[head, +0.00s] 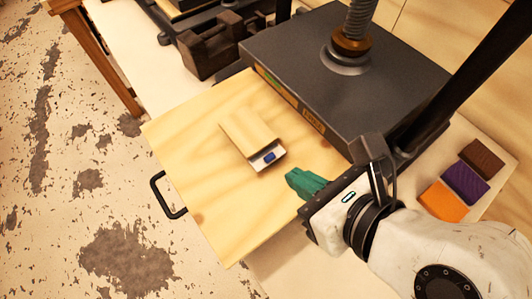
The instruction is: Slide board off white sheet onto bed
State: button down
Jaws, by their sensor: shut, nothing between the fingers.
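A small pale wooden board (249,131) lies near the middle of a wide light wood bed (200,170). A narrow white strip with a blue square (268,157) shows at the board's near right end. It may be the edge of the white sheet, but I cannot tell how far it runs under the board. My gripper (298,182) has green fingers, shut and empty. They are over the right part of the bed, below and right of the board and apart from it.
A dark press plate (310,65) with a screw (357,22) stands behind the bed. A black handle (163,200) sticks out at the bed's left edge. Orange (444,203), purple (466,183) and brown (482,158) blocks lie at right. The bed's left and front are clear.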

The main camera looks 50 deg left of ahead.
jog(key=d+f+h, duration=0.1)
jog(key=f, duration=0.1)
jog(key=b, duration=0.4)
send_near(253, 157)
notch_tip(253, 157, down, 4)
jog(key=shift+r+h, duration=0.1)
jog(key=shift+h, duration=0.2)
jog(key=a, duration=0.3)
jog(key=shift+w+a+r+p, duration=0.1)
jog(key=shift+a+p, duration=0.15)
jog(key=shift+p, duration=0.15)
jog(key=shift+a, duration=0.5)
jog(key=shift+w, duration=0.1)
